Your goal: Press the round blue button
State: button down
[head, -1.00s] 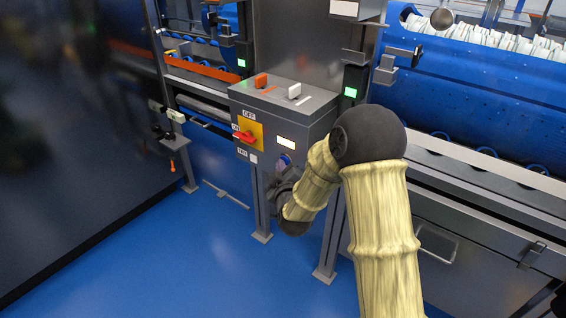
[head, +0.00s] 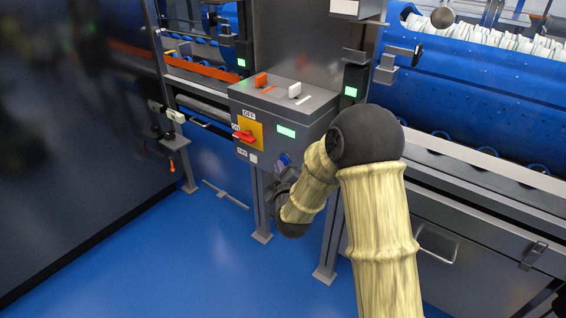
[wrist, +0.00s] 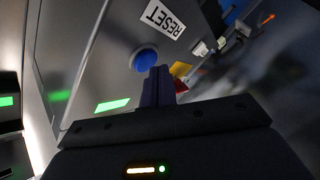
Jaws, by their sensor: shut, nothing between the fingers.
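The round blue button (wrist: 145,60) is on the grey control box, beside a white RESET label (wrist: 162,18) in the wrist view. My gripper (wrist: 158,72) is shut and empty. Its fingertips overlap the button's lower right edge in the wrist view; I cannot tell whether they touch it. In the head view my arm reaches to the right part of the control box (head: 262,108), and my wrist and arm hide most of the gripper and the area around the button. A lit green display (head: 286,131) is on the box front; it also shows in the wrist view (wrist: 113,105).
A red rotary knob (head: 243,136) on a yellow plate is left of the display. An orange switch (head: 261,80) and a white switch (head: 294,90) stand on the box top. A blue machine drum (head: 450,80) is at the right. Blue floor (head: 150,255) is clear at the lower left.

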jog(key=s+a+b, duration=0.1)
jog(key=s+a, duration=0.2)
jog(key=s, duration=0.1)
jog(key=shift+s+a, duration=0.4)
dwell(0.4)
jog(key=shift+d, duration=0.1)
dwell(0.4)
jog(key=s+d+f+m+g+h, duration=0.1)
jog(key=s+d+f+m+g, duration=0.2)
jog(key=s+d+m+g, duration=0.55)
jog(key=s+d+f+m+g+h, duration=0.1)
jog(key=s+d+f+m+g, duration=0.15)
jog(key=s+d+g, duration=0.7)
jog(key=s+r+t+p, duration=0.1)
jog(key=s+r+p, duration=0.2)
jog(key=r+p, duration=1.5)
jog(key=s+r+t+p, duration=0.2)
jog(key=s+r+p, duration=0.1)
jog(key=r+p, duration=1.5)
jog(key=shift+d+r+t, duration=0.25)
jog(key=shift+r+t, duration=0.05)
jog(key=shift+r, duration=0.05)
